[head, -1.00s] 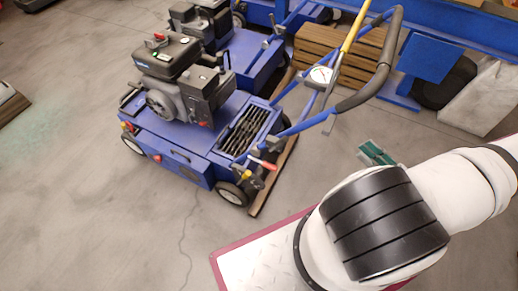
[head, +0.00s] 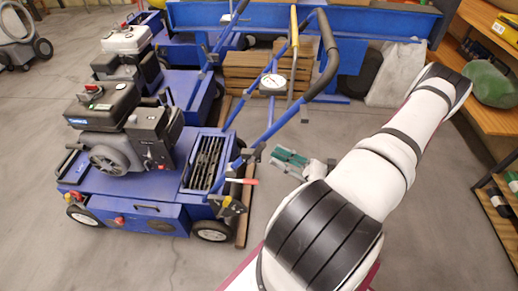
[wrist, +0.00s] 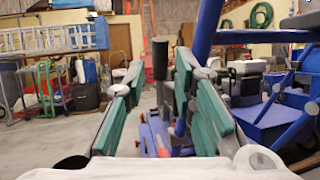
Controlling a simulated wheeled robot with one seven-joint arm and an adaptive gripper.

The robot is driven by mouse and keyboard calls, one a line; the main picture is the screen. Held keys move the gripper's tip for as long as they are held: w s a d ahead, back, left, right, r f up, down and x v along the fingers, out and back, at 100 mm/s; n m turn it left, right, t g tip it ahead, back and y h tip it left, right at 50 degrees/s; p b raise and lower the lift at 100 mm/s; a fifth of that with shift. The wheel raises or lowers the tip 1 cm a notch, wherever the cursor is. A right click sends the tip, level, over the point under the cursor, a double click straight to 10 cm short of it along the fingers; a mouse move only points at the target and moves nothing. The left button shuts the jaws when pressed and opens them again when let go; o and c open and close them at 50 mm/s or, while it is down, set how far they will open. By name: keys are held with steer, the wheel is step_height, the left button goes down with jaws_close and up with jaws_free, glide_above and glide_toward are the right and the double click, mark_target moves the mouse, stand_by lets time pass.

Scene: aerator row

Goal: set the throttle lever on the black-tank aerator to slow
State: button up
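The black-tank aerator is the front blue machine, with a black tank (head: 100,105) on its engine. Its blue handle with a black grip (head: 327,65) rises to the right. A yellow-tipped lever (head: 228,204) and a red-handled lever (head: 243,181) sit at its right end; I cannot tell which lever is the throttle. My gripper (head: 290,160), with teal finger pads, is right of the machine, apart from it. In the wrist view my gripper (wrist: 158,75) is open. A black-topped upright piece (wrist: 160,58) shows between the fingers, with red-tipped parts (wrist: 163,152) below.
A white-tank aerator (head: 125,40) stands behind. Wooden crates (head: 255,72) and a blue beam (head: 380,20) are at the back, shelves (head: 490,120) at right. The floor in front is clear.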

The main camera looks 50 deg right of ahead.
mark_target(260, 150)
steer(key=x, duration=0.6)
steer(key=shift+w+a, duration=0.1)
steer(key=shift+w, duration=0.1)
jaws_close()
